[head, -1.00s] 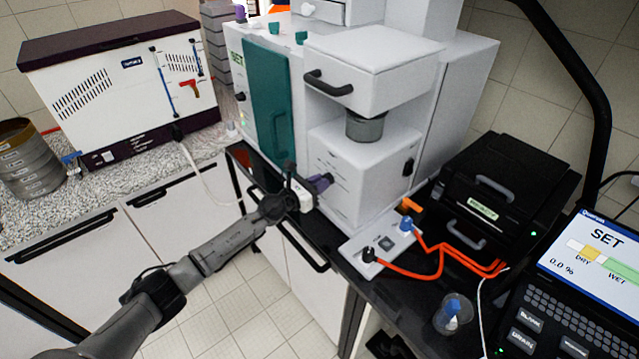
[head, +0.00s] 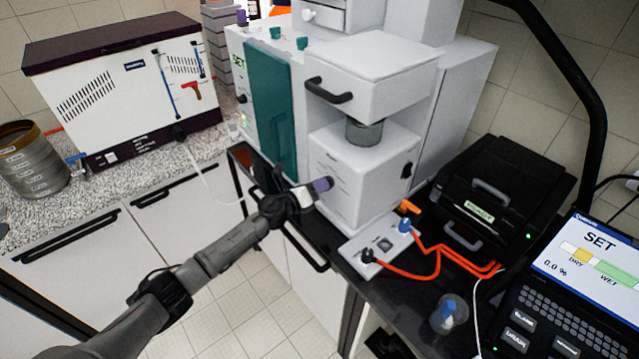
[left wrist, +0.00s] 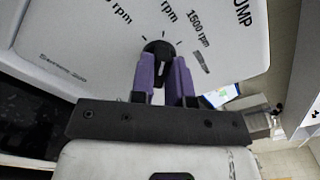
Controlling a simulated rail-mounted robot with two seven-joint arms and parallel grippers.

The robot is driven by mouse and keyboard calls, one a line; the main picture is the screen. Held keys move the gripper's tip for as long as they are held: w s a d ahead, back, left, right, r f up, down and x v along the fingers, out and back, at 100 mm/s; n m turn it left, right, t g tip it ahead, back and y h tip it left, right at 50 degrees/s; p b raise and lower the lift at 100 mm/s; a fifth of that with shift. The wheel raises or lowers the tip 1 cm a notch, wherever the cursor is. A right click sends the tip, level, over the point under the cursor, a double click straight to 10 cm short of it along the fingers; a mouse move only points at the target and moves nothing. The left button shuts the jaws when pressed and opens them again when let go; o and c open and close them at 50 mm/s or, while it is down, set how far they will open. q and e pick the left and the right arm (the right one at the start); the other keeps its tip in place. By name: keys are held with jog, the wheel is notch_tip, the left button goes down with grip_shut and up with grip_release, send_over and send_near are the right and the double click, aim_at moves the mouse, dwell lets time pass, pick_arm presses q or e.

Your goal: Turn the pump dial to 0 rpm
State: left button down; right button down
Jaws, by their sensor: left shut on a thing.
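The pump is the white box (head: 372,185) under the drawer unit in the head view; its panel (left wrist: 85,45) fills the top of the left wrist view. My left gripper (head: 322,186) is at the pump's front face. In the left wrist view its purple fingers (left wrist: 162,78) stand on both sides of the dial and are shut on it. The dial's pointer setting cannot be read. In the head view the dial is not distinguishable. My right gripper is not in view.
A screen (head: 595,255) reads "SET". A teal door (head: 270,110) is left of the pump. A black rail (head: 305,250) runs along the counter front.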

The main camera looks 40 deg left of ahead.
pick_arm(q)
jog(key=n+p, duration=0.3)
jog(key=n, duration=0.6)
jog(key=shift+f, duration=0.1)
jog(key=shift+n, duration=0.3)
dwell(0.4)
jog(key=c, duration=1.1)
grip_release()
jog(key=shift+a, duration=0.1)
